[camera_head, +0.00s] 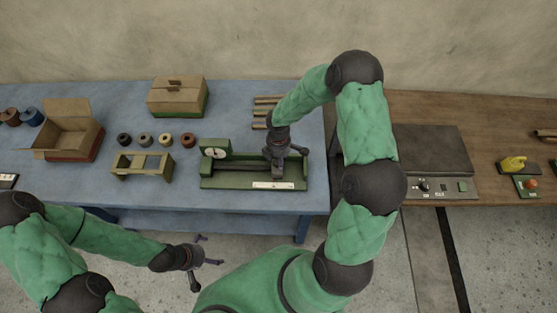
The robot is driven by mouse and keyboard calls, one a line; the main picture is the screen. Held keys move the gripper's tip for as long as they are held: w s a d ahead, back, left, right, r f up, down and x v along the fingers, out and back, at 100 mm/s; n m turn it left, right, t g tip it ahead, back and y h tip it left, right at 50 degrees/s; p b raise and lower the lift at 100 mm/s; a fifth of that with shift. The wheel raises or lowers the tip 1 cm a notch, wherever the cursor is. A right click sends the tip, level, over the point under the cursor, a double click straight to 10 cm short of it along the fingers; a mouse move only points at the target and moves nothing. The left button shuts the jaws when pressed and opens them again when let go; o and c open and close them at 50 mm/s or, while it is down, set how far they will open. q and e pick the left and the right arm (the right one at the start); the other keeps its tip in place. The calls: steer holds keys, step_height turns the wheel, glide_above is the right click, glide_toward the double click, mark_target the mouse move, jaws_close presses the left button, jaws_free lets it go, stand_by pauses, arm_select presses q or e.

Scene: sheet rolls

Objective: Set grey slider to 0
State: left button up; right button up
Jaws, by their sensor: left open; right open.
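A green device (208,181) with a round white dial (214,153) and a dark rail lies near the front edge of the blue table. A white scale strip (273,185) runs along its front right. A grey slider (288,171) seems to sit at the right part of the rail, mostly hidden under my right gripper. My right gripper (285,160) is open and points down over it; I cannot tell if it touches. My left gripper (198,264) is open and empty, in front of the table and over the floor.
On the blue table (225,102) stand an open cardboard box (66,125), a closed box (177,97), a wooden frame (142,166) and several small spools (165,139). A brown table (440,107) on the right holds a dark panel (432,149) with controls.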

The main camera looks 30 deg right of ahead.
steer(key=shift+f, duration=0.55)
